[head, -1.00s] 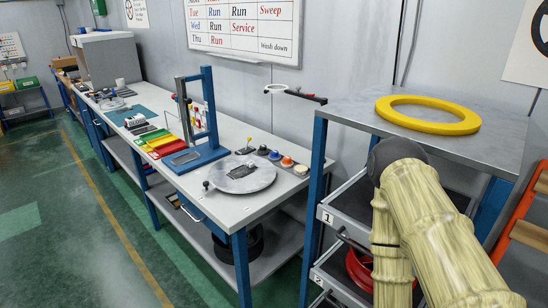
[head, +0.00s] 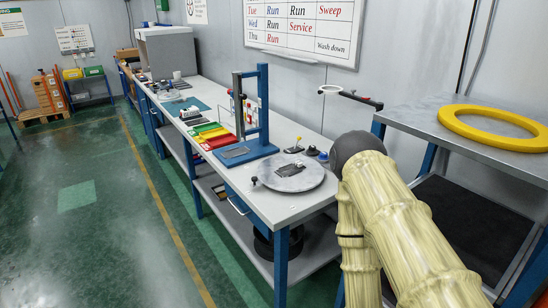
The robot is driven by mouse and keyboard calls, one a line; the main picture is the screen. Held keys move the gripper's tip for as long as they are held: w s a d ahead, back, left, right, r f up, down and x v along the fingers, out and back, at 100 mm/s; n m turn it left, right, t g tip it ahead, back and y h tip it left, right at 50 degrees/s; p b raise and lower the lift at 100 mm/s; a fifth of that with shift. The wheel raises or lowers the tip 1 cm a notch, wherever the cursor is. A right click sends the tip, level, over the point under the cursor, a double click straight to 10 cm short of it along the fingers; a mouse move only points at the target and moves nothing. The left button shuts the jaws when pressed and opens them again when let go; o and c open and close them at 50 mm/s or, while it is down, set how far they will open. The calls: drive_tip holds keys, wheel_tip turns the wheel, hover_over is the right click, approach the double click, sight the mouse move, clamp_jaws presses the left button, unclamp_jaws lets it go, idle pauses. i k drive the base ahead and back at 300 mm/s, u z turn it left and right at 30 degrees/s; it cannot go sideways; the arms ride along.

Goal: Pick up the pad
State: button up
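No item is clearly recognisable as the pad. A small dark flat piece (head: 291,169) lies on the round grey plate (head: 310,183) near the bench's front end; it is too small to tell what it is. A flat grey rectangle (head: 235,152) lies on the foot of the blue upright stand (head: 264,105). My gripper is outside the view. Only my arm in its pale ribbed sleeve shows, at the lower right, and it hides part of the bench's near end.
The long bench (head: 310,207) runs away to the back left, with red, yellow and green trays (head: 215,140) on it. A yellow ring (head: 495,128) lies on the metal cart top (head: 425,120) at right. The green floor at left is clear.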

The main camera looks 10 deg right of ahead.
sight(323, 158)
drive_tip(key=u, duration=1.5)
drive_tip(key=i, duration=2.1)
drive_tip(key=z, duration=1.75)
